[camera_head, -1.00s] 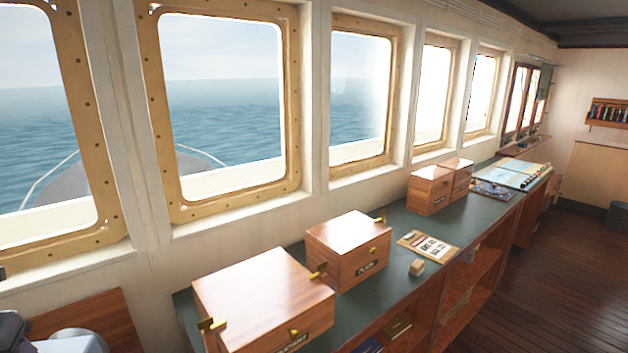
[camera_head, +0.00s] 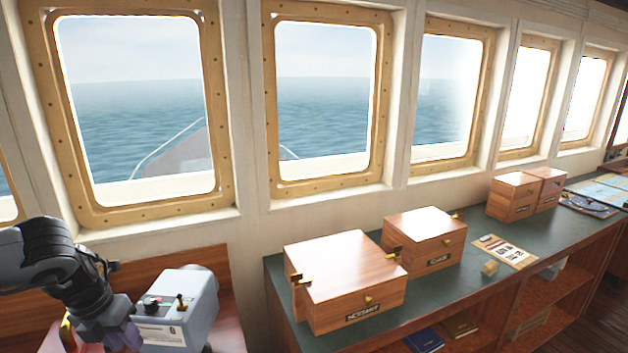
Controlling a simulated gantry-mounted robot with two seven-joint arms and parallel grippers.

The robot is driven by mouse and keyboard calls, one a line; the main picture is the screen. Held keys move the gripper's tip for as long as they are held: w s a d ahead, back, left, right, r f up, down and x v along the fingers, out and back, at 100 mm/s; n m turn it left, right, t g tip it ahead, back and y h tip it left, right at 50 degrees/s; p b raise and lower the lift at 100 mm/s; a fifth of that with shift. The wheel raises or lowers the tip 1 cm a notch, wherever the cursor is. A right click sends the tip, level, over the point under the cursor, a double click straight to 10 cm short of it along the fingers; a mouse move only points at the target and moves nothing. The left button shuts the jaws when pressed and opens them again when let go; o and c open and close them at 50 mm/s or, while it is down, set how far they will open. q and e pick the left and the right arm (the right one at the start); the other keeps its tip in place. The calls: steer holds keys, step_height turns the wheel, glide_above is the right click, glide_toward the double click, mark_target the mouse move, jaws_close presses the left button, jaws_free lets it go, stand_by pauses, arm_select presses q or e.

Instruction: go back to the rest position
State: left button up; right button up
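My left arm comes in from the left edge, dark grey and black. My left gripper (camera_head: 120,335) is low in the lower left corner, in front of a grey box-shaped device. Its fingertips cannot be made out, so I cannot tell whether it is open or shut or holds anything. My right gripper is not in view.
The grey device (camera_head: 178,308) with knobs stands close beside my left gripper. Windows line the wall.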

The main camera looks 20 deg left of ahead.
arm_select(q)
steer(key=s+d+f+n+h, duration=0.1)
steer(key=s+d+f+h, duration=0.3)
steer(key=d+f, duration=0.5)
steer(key=s+d+f+n+h, duration=0.25)
steer(key=s+d+f, duration=0.3)
steer(key=f, duration=0.75)
steer(key=w+d+f+n+t+p, duration=0.2)
steer(key=d+n+t, duration=0.6)
steer(key=d+n, duration=0.8)
steer(key=s+a+n+g+y, duration=0.1)
steer(key=s+n+g+y, duration=0.5)
steer(key=s+n, duration=0.3)
steer(key=shift+s+a+n+g+y, duration=0.25)
steer(key=shift+a+n+g+y, duration=0.15)
steer(key=shift+n, duration=0.25)
steer(key=shift+d, duration=0.1)
